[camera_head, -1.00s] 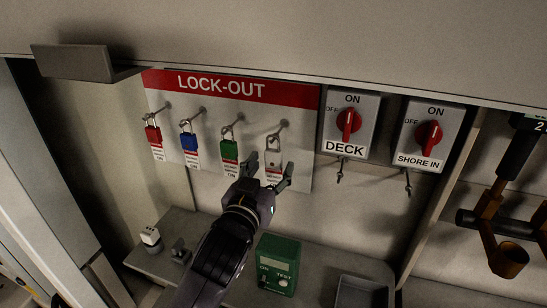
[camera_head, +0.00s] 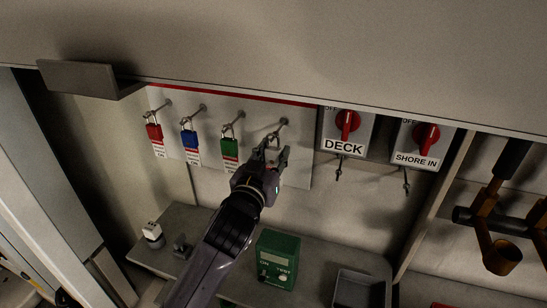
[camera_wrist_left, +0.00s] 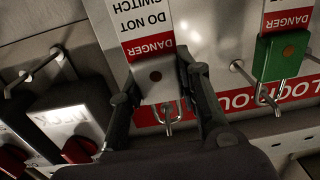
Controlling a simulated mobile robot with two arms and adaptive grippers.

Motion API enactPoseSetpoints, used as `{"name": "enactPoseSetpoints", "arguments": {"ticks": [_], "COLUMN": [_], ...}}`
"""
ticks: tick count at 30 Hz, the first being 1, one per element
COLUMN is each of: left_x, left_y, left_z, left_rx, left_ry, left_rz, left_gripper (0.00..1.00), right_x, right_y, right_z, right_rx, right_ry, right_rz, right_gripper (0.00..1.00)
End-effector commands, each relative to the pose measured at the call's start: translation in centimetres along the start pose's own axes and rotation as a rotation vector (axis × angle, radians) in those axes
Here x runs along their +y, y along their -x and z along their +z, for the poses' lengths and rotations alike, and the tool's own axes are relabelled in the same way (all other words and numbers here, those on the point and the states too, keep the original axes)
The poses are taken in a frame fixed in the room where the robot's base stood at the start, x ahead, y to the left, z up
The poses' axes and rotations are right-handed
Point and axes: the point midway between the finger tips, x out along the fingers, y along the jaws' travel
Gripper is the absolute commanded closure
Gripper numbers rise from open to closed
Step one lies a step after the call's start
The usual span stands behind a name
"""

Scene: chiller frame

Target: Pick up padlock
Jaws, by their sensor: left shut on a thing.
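The pale padlock (camera_wrist_left: 154,84) is between the two fingers of my left gripper (camera_wrist_left: 160,72) in the left wrist view, with its shackle toward the board and a red and white DANGER tag (camera_wrist_left: 146,38) on it. In the head view my left gripper (camera_head: 272,158) is shut on this padlock at the rightmost hook (camera_head: 283,123), and mostly hides it. I cannot tell whether the shackle still hangs on the hook. A red padlock (camera_head: 154,131), a blue padlock (camera_head: 189,140) and a green padlock (camera_head: 229,148) hang on the hooks to the left. My right gripper is not in view.
The DECK switch (camera_head: 346,130) and SHORE IN switch (camera_head: 422,143) are close on the right. An overhanging panel (camera_head: 300,50) is above the board. Below are a green test box (camera_head: 278,258) and a grey tray (camera_head: 338,299) on the shelf.

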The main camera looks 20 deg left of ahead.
Motion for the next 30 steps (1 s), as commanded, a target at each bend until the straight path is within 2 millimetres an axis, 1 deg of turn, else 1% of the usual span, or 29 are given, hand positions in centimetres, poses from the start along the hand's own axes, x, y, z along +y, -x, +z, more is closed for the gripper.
{"name": "enactPoseSetpoints", "arguments": {"ticks": [1,11,21,25,27,30], "left_x": [0.0,0.0,0.0,0.1,0.1,0.1], "left_y": [0.0,0.0,0.0,0.0,0.0,1.5], "left_z": [0.0,0.0,-0.3,-1.0,-1.8,-1.4], "left_rx": [0.000,0.001,0.004,0.006,0.009,0.003], "left_ry": [0.000,0.000,0.001,0.002,0.003,0.001], "left_rz": [0.000,0.000,0.000,0.001,0.002,0.002], "left_gripper": [0.78,1.00,1.00,1.00,1.00,1.00], "right_x": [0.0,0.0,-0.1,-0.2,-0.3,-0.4], "right_y": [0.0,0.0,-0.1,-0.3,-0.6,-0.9], "right_z": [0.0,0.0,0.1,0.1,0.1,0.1], "right_rx": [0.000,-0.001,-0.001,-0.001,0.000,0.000], "right_ry": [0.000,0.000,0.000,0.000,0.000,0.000], "right_rz": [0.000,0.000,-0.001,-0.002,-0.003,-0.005], "right_gripper": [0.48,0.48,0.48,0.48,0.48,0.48]}}
